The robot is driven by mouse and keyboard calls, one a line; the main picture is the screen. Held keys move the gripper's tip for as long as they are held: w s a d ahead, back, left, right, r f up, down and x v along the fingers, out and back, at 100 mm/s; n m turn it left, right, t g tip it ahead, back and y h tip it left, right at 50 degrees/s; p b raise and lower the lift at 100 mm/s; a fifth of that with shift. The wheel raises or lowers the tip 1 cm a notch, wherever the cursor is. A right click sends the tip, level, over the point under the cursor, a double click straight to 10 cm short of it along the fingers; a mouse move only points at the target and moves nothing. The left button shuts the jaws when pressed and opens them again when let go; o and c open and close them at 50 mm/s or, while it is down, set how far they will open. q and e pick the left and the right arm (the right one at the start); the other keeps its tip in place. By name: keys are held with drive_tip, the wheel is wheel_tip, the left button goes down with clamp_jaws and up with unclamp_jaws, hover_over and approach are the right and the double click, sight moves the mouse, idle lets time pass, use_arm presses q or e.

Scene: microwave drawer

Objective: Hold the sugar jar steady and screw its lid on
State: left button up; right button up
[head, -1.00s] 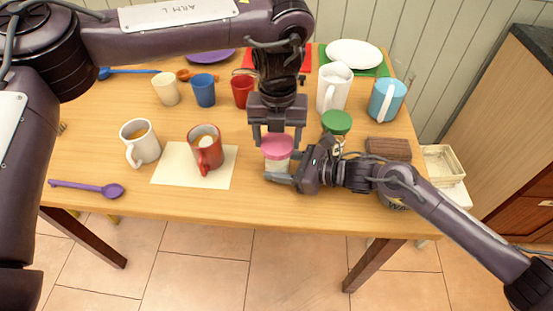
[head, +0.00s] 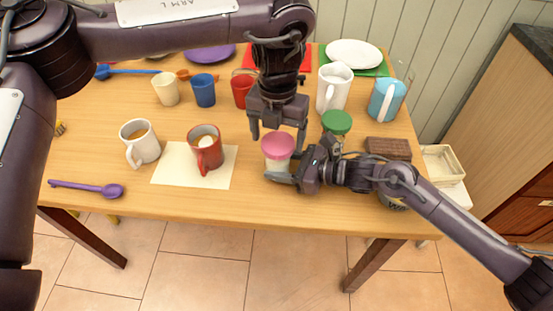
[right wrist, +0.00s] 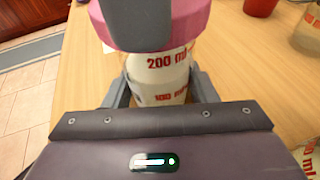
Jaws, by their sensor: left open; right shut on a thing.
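The sugar jar (head: 277,165) stands near the table's front edge, clear with white contents. It also shows in the right wrist view (right wrist: 158,76), with red "200 ml" and "100 ml" marks. Its pink lid (head: 278,147) sits on top; I cannot tell how tightly. My right gripper (head: 279,178) is shut around the jar's lower body, with a finger on each side in the right wrist view (right wrist: 160,92). My left gripper (head: 279,138) points down from above, open, its fingers around or just above the lid. One of its fingers hides part of the lid in the right wrist view.
A green-lidded jar (head: 337,122) stands close behind my right gripper. A red mug (head: 206,150) is on a cream mat (head: 165,167) to the left, beside a white mug (head: 140,142). A brown block (head: 388,148) lies to the right. The front left holds a purple spoon (head: 88,189).

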use_arm(q)
drive_tip(key=shift+r, duration=2.1)
use_arm(e)
drive_tip(key=shift+s, duration=0.1)
drive_tip(key=o, duration=1.5)
drive_tip(key=shift+c, duration=0.2)
drive_tip(key=v, duration=1.2)
drive_tip(key=shift+a, duration=0.1)
